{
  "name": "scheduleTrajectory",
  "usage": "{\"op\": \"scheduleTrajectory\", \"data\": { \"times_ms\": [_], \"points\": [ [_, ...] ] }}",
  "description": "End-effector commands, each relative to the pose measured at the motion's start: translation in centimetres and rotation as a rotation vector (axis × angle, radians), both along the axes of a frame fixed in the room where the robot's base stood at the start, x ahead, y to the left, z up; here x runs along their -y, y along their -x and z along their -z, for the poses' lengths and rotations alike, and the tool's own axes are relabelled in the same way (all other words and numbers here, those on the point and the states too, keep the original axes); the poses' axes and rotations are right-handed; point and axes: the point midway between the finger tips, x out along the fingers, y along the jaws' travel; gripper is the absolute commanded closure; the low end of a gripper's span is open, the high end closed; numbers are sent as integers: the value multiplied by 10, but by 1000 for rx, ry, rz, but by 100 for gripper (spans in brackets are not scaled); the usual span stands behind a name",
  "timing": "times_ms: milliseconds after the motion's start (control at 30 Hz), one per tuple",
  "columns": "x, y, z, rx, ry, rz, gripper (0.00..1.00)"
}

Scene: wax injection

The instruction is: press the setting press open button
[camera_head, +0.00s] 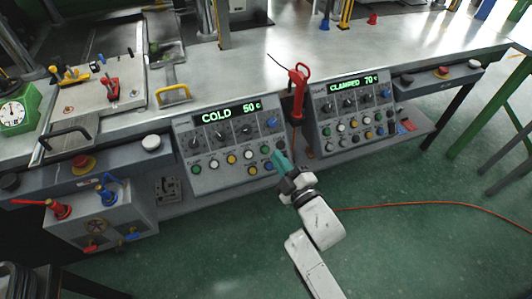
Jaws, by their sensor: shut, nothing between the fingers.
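Two grey control panels stand at the front of the workbench. The left panel (224,176) has a display reading "COLD 50 c", and the right panel (350,146) has one reading "CLAMPED 70 c". Both carry knobs and rows of coloured buttons. Their small labels are too small to read, so I cannot tell which button is the open button. My gripper (279,156) is shut and empty, with teal fingertips. It is at the left panel's lower right corner, close to a green button (266,150) and a blue button (269,166). Whether it touches the panel cannot be told.
A red-handled tool (297,92) stands between the panels. A metal bench top (285,48) lies behind. At left are a green dial gauge (17,110) and a valve box (95,214) with red and blue handles. An orange cable (420,204) crosses the open green floor at right.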

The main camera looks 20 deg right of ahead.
Motion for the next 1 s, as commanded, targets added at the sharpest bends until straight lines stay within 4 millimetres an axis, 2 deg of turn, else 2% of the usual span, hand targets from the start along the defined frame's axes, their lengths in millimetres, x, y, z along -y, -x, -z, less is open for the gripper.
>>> {"op": "scheduleTrajectory", "data": {
  "times_ms": [367,833,1000],
  "points": [
    [0,-6,7,-2,-2,1,100],
    [1,-50,47,-2,-3,1,100],
    [1,-62,55,-2,-3,1,100]
  ]
}}
